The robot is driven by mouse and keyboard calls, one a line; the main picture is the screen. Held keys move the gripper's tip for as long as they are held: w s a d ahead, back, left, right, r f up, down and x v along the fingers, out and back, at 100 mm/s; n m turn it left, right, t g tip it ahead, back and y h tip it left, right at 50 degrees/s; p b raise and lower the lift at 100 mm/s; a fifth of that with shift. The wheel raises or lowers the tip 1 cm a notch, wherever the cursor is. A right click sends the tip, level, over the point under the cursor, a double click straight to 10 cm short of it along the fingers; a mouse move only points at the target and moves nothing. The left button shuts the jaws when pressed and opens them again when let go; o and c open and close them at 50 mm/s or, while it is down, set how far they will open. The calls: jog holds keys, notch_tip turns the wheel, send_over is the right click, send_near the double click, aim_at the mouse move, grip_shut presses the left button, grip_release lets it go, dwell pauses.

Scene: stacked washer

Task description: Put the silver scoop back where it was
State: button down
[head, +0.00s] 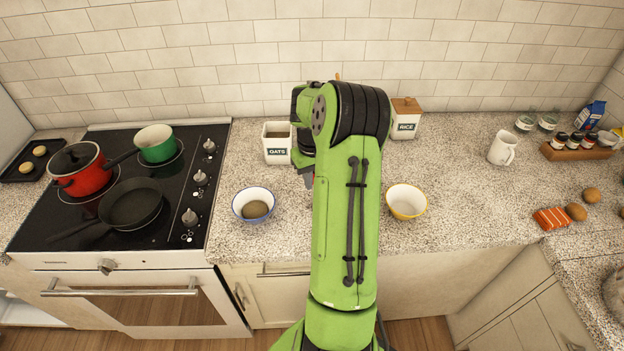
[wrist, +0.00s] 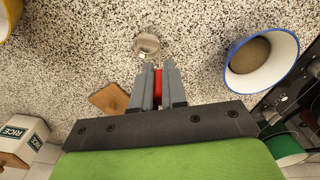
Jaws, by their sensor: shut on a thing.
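My gripper (wrist: 156,70) is shut, with a red piece (wrist: 158,88) showing between its fingers. The silver scoop (wrist: 147,44), a small round shiny bowl, shows just beyond the fingertips in the wrist view. The red piece looks like its handle, though the join is hard to make out. The gripper is above the speckled counter. In the head view my green arm hides most of the gripper and the scoop. The white OATS canister (head: 277,148) stands without a lid, left of my arm. The blue-rimmed bowl (head: 254,205), also in the wrist view (wrist: 262,62), holds something brown.
A yellow-rimmed bowl (head: 406,202) and a lidded RICE canister (head: 404,122) stand right of my arm. A flat wooden square (wrist: 110,98) lies near the gripper. The stove (head: 120,200) with several pans is at left. The counter between yellow-rimmed bowl and mug (head: 502,148) is clear.

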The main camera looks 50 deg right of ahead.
jog(key=shift+f, duration=0.2)
jog(key=c, duration=1.2)
grip_release()
jog(key=shift+o, duration=0.2)
jog(key=shift+r, duration=0.1)
